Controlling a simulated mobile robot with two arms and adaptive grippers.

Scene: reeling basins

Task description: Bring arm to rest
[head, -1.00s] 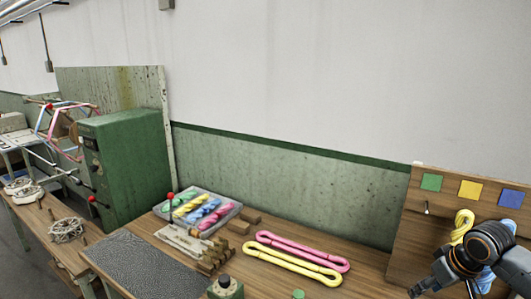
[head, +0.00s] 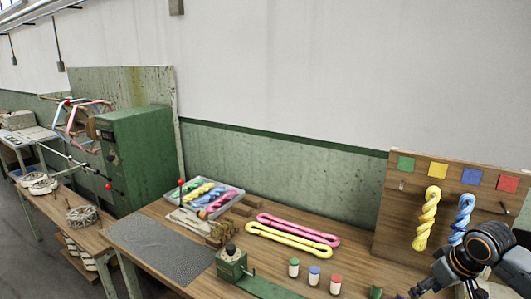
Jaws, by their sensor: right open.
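My right gripper (head: 414,291) is at the lower right, partly cut off by the bottom edge, open with nothing seen in it. My right arm (head: 482,246) stands in front of the lower right of the wooden peg board (head: 397,235). A yellow twisted skein (head: 427,218) hangs on the board under a yellow square. A blue twisted skein (head: 462,217) hangs under a blue square, its lower end close behind my arm in the picture. The pegs under the green and red squares hold nothing. My left gripper is not in view.
A pink looped skein (head: 298,228) and a yellow one (head: 293,241) lie on the bench. A grey tray (head: 237,202) holds several twisted skeins. Small pots (head: 314,276) and a green clamp-like device (head: 231,263) stand near the front. A green cabinet (head: 140,160) stands left.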

